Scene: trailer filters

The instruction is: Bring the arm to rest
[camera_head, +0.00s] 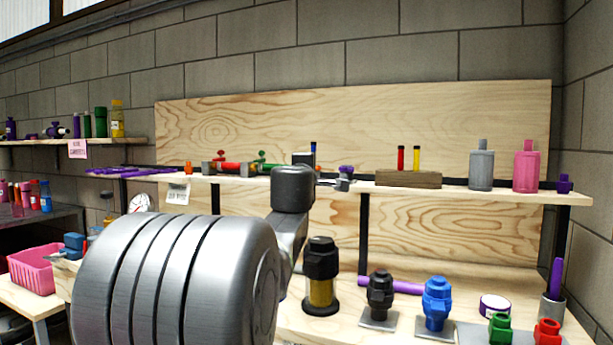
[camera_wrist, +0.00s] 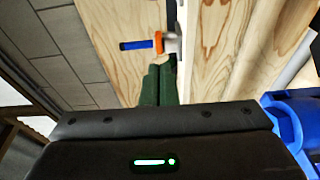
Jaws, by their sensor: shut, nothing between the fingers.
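My gripper (camera_wrist: 159,86) shows in the wrist view as two dark green fingers, side by side and closed together, with nothing between them. They point toward a wooden board. In the camera_head view my large grey arm link fills the lower left, and a dark joint of mine rises in front of the shelf. The gripper itself cannot be made out there.
The wooden shelf (camera_head: 458,193) carries a grey bottle (camera_head: 481,167) and a pink bottle (camera_head: 526,168). Below stand a black-and-yellow filter (camera_head: 321,274), a black filter (camera_head: 380,294) and a blue filter (camera_head: 436,302). A pink basket (camera_head: 35,272) is at left. An orange-and-blue item (camera_wrist: 142,44) lies beyond the fingertips.

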